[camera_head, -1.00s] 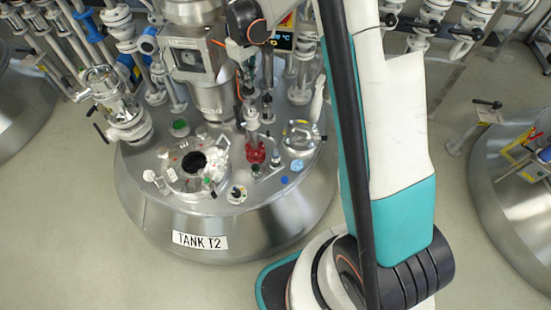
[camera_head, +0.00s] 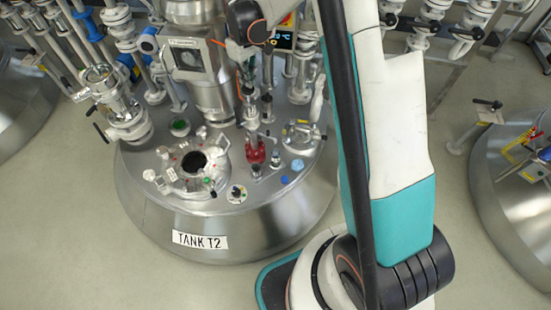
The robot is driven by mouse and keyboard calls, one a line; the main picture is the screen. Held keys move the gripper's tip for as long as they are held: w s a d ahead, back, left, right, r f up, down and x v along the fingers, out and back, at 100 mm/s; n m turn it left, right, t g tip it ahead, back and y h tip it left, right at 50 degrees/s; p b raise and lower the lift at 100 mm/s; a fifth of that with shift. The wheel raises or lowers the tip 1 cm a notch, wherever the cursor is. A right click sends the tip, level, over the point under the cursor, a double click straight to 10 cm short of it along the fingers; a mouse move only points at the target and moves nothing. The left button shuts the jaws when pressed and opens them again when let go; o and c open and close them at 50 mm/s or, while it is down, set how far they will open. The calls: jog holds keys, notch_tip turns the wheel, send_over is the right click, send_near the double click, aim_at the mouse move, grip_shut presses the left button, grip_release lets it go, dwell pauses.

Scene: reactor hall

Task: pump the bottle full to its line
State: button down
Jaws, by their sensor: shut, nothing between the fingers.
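The tank labelled TANK T2 (camera_head: 160,215) stands in the middle with fittings crowded on its lid. A small red item (camera_head: 255,151) stands upright on the lid; it may be the bottle, but its liquid level and line are too small to make out. A slim upright fitting with a dark top (camera_head: 266,101) stands just above it in the picture. My gripper (camera_head: 250,112) appears as a dark, narrow shape above and slightly left of the red item. It is shut and empty. I cannot tell whether it touches the fitting.
An open round port (camera_head: 194,162) with clamps lies left of the red item. A closed round hatch (camera_head: 300,134) is to its right, with blue caps (camera_head: 297,165) below. Pipes and valves crowd the back. Another tank (camera_head: 507,200) stands far right.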

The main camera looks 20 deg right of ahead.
aim_at(248, 90)
jog(key=shift+f+b, duration=1.9)
jog(key=shift+f, duration=1)
jog(key=shift+r, duration=0.2)
jog(key=shift+r+p, duration=1.85)
jog(key=shift+r, duration=1)
jog(key=shift+r, duration=0.1)
notch_tip(248, 90, up, 6)
jog(key=p, duration=0.3)
jog(key=shift+p, duration=0.35)
